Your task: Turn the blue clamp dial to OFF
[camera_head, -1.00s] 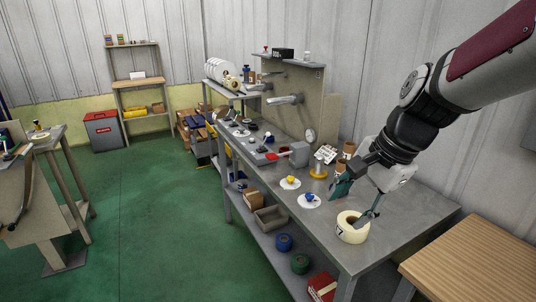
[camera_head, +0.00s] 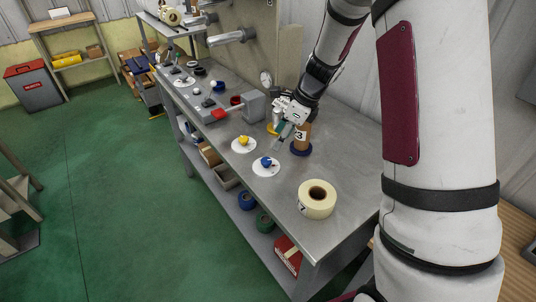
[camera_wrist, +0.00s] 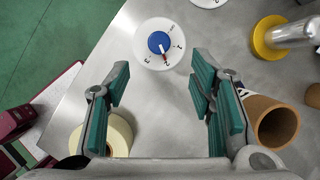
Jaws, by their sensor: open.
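The blue clamp dial (camera_head: 266,162) sits on a white round plate (camera_head: 261,171) on the grey workbench. In the wrist view the blue knob (camera_wrist: 158,41) lies ahead of the fingertips, and its red pointer is at the 2. The plate also carries a 1, a 3 and a small mark at upper right, too small to read surely. My gripper (camera_head: 285,133) is above the bench, behind and slightly right of the dial. In the wrist view its green-padded fingers (camera_wrist: 160,76) are wide apart with nothing between them, and the dial is beyond them, untouched.
A yellow dial (camera_head: 244,141) is left of the blue one. A cardboard tube marked 3 (camera_head: 302,138) stands close to my gripper. A cream tape roll (camera_head: 316,200) is nearer the front. A grey clamp with red handle (camera_head: 242,106) is farther left.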

